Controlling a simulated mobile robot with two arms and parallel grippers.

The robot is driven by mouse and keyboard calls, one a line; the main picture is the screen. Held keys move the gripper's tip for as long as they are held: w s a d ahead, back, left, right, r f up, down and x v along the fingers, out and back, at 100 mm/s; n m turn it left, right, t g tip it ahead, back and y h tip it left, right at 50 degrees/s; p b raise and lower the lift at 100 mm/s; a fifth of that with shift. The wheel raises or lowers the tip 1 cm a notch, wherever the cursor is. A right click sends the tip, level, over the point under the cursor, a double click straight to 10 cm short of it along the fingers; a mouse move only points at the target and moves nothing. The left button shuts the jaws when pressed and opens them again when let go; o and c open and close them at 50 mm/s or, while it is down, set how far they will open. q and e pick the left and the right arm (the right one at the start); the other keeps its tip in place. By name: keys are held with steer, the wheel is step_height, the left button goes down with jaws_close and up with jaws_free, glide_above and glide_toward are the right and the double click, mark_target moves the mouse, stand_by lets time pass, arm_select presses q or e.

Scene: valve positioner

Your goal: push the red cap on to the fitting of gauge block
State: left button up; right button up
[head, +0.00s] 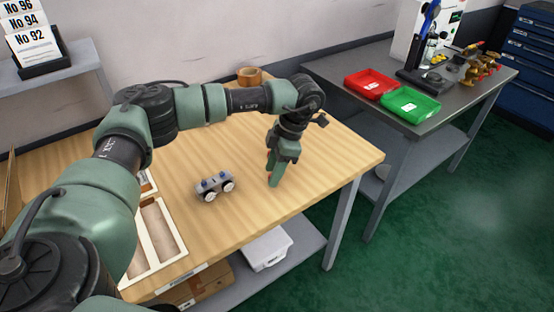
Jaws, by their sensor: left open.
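The gauge block (214,186) is a small grey body with two round white-faced gauges on its front and blue parts on top. It sits on the wooden bench top. My left gripper (274,180) points down over the bench, a short way to the right of the block and apart from it. It is open. The block's fitting is too small to make out. My right gripper is out of view.
A wooden tray (133,246) with compartments lies at the bench's front left, partly behind my arm. A tape roll (249,75) is at the back. Red (371,83) and green (411,104) bins stand on the grey table at right. The bench around the block is clear.

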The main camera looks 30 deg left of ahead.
arm_select(q)
steer(key=shift+f, duration=0.15)
steer(key=shift+c, duration=0.5)
jaws_close()
steer(key=c, duration=0.7)
jaws_free()
jaws_close()
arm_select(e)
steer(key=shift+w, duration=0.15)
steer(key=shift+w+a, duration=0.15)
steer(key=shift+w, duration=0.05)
